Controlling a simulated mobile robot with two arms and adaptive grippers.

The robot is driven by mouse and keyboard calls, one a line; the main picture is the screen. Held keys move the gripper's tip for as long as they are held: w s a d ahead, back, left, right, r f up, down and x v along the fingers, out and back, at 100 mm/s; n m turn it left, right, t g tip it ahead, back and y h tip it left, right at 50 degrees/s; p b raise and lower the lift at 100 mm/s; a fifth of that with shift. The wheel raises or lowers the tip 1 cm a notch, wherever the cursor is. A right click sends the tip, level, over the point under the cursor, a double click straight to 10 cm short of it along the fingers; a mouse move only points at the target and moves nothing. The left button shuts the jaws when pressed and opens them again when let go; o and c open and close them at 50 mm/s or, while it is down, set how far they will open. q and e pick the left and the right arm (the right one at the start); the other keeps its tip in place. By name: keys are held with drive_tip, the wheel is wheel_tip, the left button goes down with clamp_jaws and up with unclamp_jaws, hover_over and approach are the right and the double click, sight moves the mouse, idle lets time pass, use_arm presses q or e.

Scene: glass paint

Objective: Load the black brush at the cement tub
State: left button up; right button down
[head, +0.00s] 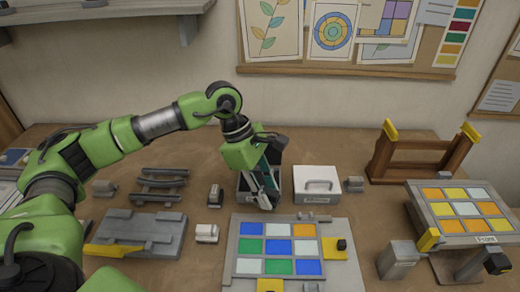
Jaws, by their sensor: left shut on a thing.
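My left gripper (266,192) reaches in from the left and points down over the table's middle. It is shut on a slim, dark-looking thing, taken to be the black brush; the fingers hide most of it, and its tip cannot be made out. A grey-walled open tub (243,187), taken to be the cement tub, stands right behind and around the gripper's lower end. The gripper covers much of it. Whether the brush touches the tub's contents cannot be told. My right gripper is not in view.
A white lidded box (317,186) stands just right of the tub. In front lies a coloured glass panel (278,246) on a grey board. A second panel (462,209) is at the right, below a wooden rack (416,164). Grey rails (158,184) and a grey plate (140,230) lie left.

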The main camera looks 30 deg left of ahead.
use_arm(q)
drive_tip(key=n, duration=0.1)
drive_tip(key=w+n+t, duration=0.1)
drive_tip(key=n, duration=0.1)
drive_tip(key=a+n+t+p, duration=0.1)
drive_tip(key=n, duration=0.1)
drive_tip(key=shift+w+y, duration=0.3)
drive_tip(key=w+a+n+g+y+p, duration=0.1)
drive_tip(key=w+a+n+y+p, duration=0.25)
drive_tip(key=n, duration=0.95)
drive_tip(key=w+a+n+y+p, duration=0.3)
drive_tip(key=w+n+y, duration=0.2)
drive_tip(key=n, duration=0.8)
drive_tip(key=shift+d+f+b, duration=0.1)
drive_tip(key=shift+f+b, duration=0.9)
drive_tip(key=shift+f, duration=1.5)
drive_tip(key=shift+f+b, duration=0.3)
